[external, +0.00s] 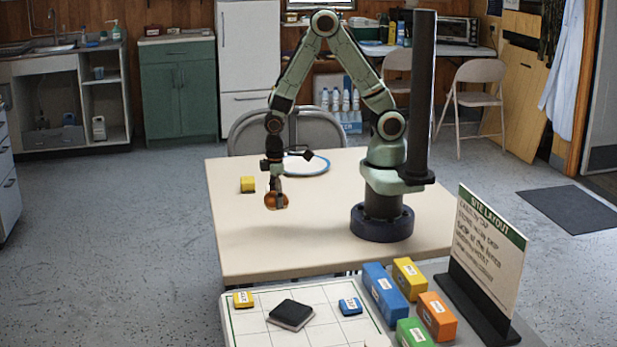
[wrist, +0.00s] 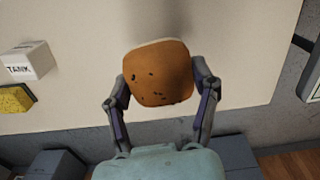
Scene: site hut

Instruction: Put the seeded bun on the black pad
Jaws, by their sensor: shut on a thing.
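The seeded bun (external: 276,201) is orange-brown with dark specks. My gripper (external: 275,194) points down and is shut on it, over the left part of the beige table. In the wrist view the bun (wrist: 160,80) sits between the two fingers (wrist: 160,90), one at each side. I cannot tell whether a small gap separates it from the tabletop. The black pad (external: 290,314) is a dark square lying on the white gridded board (external: 258,340) in front of the table. Nothing lies on the pad.
A yellow block (external: 247,184) and a blue-rimmed white plate (external: 320,165) are on the table. A yellow block (external: 243,299) and a blue block (external: 350,306) flank the pad. Several coloured boxes (external: 385,290) and an upright sign (external: 485,250) stand to its right.

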